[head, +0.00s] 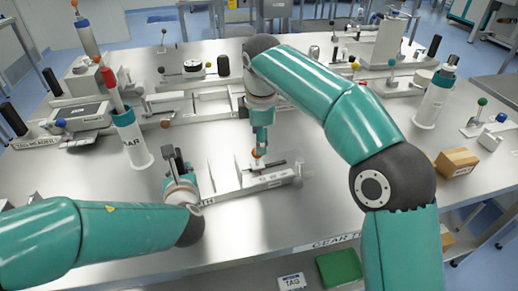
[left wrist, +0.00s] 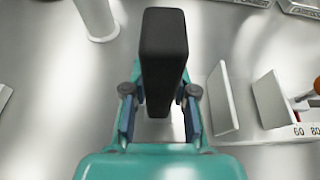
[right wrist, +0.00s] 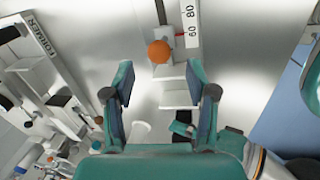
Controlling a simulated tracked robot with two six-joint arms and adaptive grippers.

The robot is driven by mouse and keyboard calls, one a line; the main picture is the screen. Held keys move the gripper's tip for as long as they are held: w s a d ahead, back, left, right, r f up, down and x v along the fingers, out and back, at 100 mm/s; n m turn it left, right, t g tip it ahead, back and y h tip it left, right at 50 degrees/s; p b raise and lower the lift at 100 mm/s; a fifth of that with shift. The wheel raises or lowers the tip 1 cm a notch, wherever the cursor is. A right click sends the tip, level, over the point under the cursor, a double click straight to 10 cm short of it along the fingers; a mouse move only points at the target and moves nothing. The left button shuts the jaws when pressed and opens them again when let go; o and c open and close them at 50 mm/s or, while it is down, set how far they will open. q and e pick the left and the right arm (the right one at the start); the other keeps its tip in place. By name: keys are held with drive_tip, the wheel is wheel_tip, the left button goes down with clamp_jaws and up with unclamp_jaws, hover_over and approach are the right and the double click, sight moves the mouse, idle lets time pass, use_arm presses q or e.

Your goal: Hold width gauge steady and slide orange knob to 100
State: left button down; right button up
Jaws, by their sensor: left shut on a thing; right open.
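The width gauge (head: 262,183) is a pale rail with upright plates and a printed scale, lying near the front middle of the table. My left gripper (head: 178,178) is shut on its black handle (left wrist: 164,48) at the left end; the handle stands up between the fingers. The orange knob (head: 257,153) sits on the gauge's slider. In the right wrist view the knob (right wrist: 160,52) is just beyond my right gripper (right wrist: 160,85), which is open above it with nothing between its fingers. A red pointer (right wrist: 180,33) beside the knob is near the 60 mark.
A white cylinder with a red top (head: 131,138) stands left of the gauge. Several instruments line the back of the table. A cardboard box (head: 456,162) lies at the right. The table around the gauge's right side is clear.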

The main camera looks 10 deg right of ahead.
drive_tip(key=shift+w+f, duration=0.25)
drive_tip(key=shift+f, duration=1.1)
drive_tip(key=shift+w+f, duration=0.25)
drive_tip(key=shift+f, duration=1.05)
clamp_jaws()
